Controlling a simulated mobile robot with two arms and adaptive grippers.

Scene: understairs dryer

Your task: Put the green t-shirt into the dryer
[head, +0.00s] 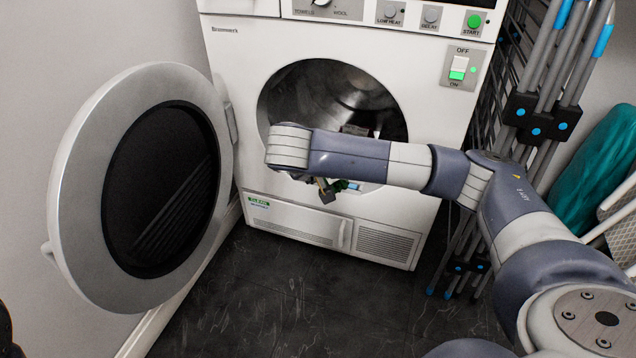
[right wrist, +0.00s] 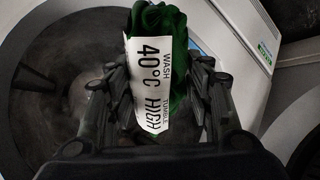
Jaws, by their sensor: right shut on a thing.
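The white dryer (head: 228,90) stands ahead with its round opening uncovered; the grey drum (head: 345,95) shows inside. Its round door (head: 75,165) is swung wide open to the left. My right gripper (head: 340,190) is in front of the lower part of the opening, partly hidden by my arm. In the right wrist view my right gripper (right wrist: 158,125) is shut on the green t-shirt (right wrist: 172,20), a bunched dark green cloth with a white care label reading 40°C. Only a small green bit shows in the head view. A dark part at the lower left edge may be my left gripper.
A folded rack with grey poles and blue ends (head: 535,110) stands right of the dryer. A teal ironing-board-like object (head: 600,165) is beyond it. The dark floor (head: 270,300) before the dryer is clear. A wall is behind the door.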

